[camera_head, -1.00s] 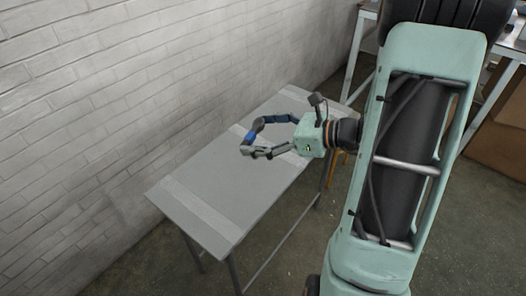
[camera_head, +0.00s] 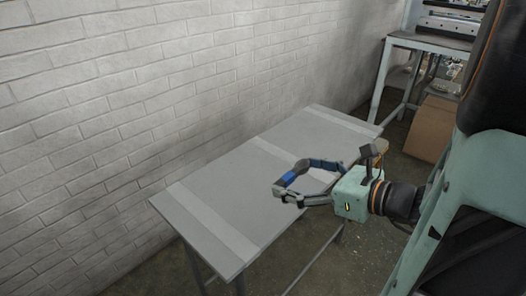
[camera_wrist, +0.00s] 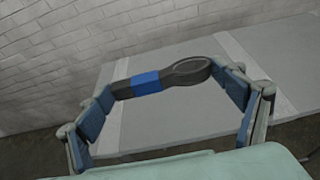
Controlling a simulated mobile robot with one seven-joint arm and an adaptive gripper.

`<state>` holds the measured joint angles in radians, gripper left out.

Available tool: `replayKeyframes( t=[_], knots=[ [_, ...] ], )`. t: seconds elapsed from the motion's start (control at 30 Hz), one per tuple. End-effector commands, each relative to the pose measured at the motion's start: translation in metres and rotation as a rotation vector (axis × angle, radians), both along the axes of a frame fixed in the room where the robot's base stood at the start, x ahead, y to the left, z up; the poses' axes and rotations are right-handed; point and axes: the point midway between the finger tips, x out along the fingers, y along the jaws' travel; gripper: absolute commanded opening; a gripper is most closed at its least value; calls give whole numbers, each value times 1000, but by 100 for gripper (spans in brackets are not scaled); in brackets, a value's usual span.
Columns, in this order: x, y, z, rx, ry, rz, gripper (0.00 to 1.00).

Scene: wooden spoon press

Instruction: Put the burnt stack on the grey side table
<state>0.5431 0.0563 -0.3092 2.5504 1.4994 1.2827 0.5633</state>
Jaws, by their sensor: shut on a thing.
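The burnt stack (camera_wrist: 146,82) is a dark, spoon-shaped bundle with a blue band round it and a rounded bowl end at the right in the wrist view. My gripper (camera_wrist: 166,85) is shut on it, one finger at each end, so it spans the gap lengthwise. In the head view the blue band (camera_head: 290,178) shows small between the fingers. The grey side table (camera_head: 225,178) stands against the wall, with paler strips across its top. My gripper is over the right part of the table in the head view. I cannot tell the height of the stack above the top.
A white brick wall (camera_head: 130,90) runs along the table's far side. A workbench (camera_head: 432,42) with equipment and a cardboard box (camera_head: 431,128) stand at the back right. The visible tabletop is bare apart from the strips.

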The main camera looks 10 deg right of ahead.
Motion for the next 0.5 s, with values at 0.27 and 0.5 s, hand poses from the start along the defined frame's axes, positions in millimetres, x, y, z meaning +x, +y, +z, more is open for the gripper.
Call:
replayKeyframes(
  t=[0.27,0.5],
  knots=[
    [64,19,-34,0,1,7,71],
    [101,29,-74,1,2,4,71]
  ],
)
